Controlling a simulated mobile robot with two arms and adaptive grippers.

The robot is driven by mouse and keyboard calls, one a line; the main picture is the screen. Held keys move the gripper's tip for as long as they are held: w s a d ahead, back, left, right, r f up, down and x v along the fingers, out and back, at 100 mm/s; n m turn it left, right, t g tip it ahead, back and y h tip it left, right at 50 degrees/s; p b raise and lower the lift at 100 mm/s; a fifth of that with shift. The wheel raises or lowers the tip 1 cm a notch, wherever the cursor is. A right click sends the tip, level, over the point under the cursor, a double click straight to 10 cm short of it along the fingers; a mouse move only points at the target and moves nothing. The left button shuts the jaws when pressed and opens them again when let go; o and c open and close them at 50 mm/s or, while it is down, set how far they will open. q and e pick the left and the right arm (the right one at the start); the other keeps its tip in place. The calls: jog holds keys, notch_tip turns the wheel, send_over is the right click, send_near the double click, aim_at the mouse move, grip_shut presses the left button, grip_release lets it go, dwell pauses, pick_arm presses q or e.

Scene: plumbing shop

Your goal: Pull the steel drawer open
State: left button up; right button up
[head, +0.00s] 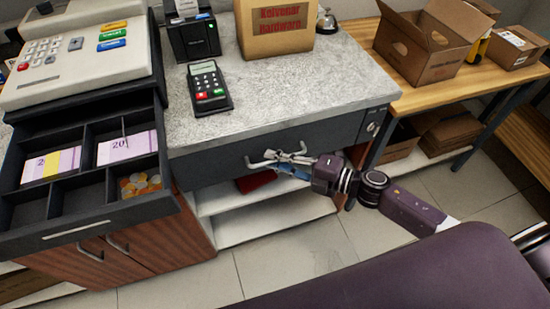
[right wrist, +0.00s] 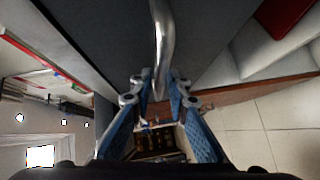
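The steel drawer (head: 225,163) is a dark grey front under the speckled counter top, and it looks shut. Its pale bar handle (head: 262,163) runs across the front and shows large in the right wrist view (right wrist: 162,35). My right gripper (head: 287,160) is at the right part of this handle. In the right wrist view my right gripper's fingertips (right wrist: 160,82) stand on either side of the bar, with a narrow gap showing at each side. The fingers look open. My left gripper is in neither view.
An open cash drawer (head: 50,218) with notes and coins juts out at the left, under the cash register (head: 75,60). A card terminal (head: 207,90) and a paper bag (head: 273,30) stand on the counter (head: 290,85). The floor (head: 270,265) in front is clear beside my arm.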

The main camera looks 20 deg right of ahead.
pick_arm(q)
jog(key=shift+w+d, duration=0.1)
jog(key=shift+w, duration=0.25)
pick_arm(e)
grip_shut()
